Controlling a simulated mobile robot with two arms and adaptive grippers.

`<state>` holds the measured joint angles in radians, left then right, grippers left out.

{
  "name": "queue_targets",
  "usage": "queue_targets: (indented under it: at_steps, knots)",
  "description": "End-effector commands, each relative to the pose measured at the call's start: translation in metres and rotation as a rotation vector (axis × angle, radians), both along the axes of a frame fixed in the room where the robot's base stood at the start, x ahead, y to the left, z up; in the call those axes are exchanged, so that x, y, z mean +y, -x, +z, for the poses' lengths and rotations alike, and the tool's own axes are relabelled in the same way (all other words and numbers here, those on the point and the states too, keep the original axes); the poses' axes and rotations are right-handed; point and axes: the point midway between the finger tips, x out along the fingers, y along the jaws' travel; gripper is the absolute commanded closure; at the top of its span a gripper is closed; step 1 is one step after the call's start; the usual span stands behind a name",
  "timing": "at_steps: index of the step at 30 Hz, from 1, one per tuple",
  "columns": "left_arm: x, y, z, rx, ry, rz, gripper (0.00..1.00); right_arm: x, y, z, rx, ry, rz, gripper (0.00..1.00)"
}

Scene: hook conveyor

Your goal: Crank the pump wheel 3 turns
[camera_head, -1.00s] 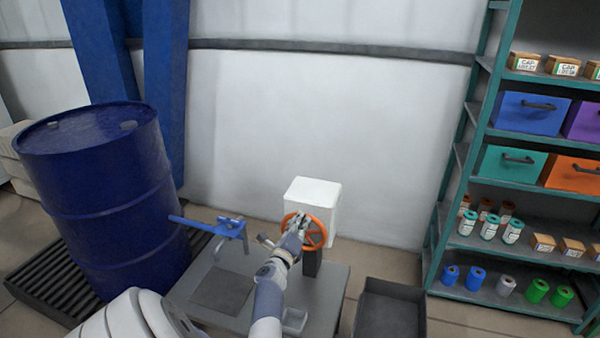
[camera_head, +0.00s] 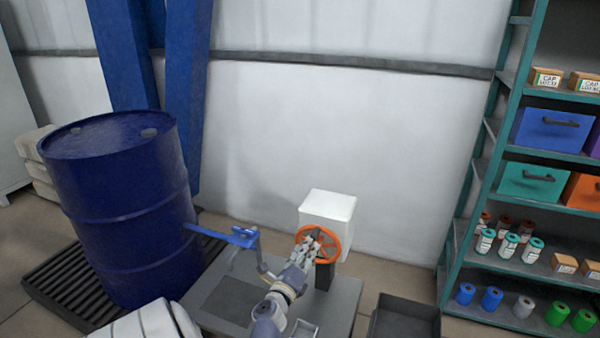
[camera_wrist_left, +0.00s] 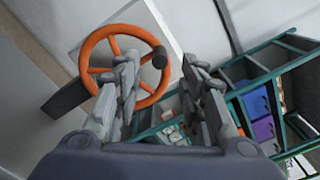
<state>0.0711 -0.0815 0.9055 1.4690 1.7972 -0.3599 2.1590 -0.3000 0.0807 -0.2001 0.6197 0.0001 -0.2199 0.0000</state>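The orange pump wheel (camera_head: 341,243) with thin spokes stands upright in front of a white box (camera_head: 328,205). It also shows in the left wrist view (camera_wrist_left: 86,55), with a dark knob (camera_wrist_left: 160,57) on its rim. My left gripper (camera_head: 313,242) is at the wheel and covers part of its face. In the left wrist view my left gripper (camera_wrist_left: 163,78) has its fingers spread apart, with the knob showing in the gap between them. The left finger overlaps the wheel; whether it touches cannot be told. My right gripper is out of view.
A blue drum (camera_head: 115,215) stands on a dark slatted pallet (camera_head: 68,288) at left. A dark bin (camera_head: 405,318) and a teal shelf (camera_head: 462,218) are at right.

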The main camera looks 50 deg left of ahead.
Motion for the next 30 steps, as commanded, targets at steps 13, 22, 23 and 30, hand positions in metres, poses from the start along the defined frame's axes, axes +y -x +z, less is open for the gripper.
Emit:
queue_targets:
  at_steps: [13,22,23,30]
  knots:
    - [-0.022,0.035,0.001,-0.003,0.001,0.0,0.62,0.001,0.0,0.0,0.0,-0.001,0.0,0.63]
    - [-0.021,0.035,0.001,-0.002,0.0,0.0,0.62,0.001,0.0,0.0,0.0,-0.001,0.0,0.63]
    - [-0.021,0.035,0.001,-0.002,0.0,0.0,0.62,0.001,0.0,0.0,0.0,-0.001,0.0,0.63]
    - [-0.023,0.034,-0.002,0.012,-0.009,-0.006,0.62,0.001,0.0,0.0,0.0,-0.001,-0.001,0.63]
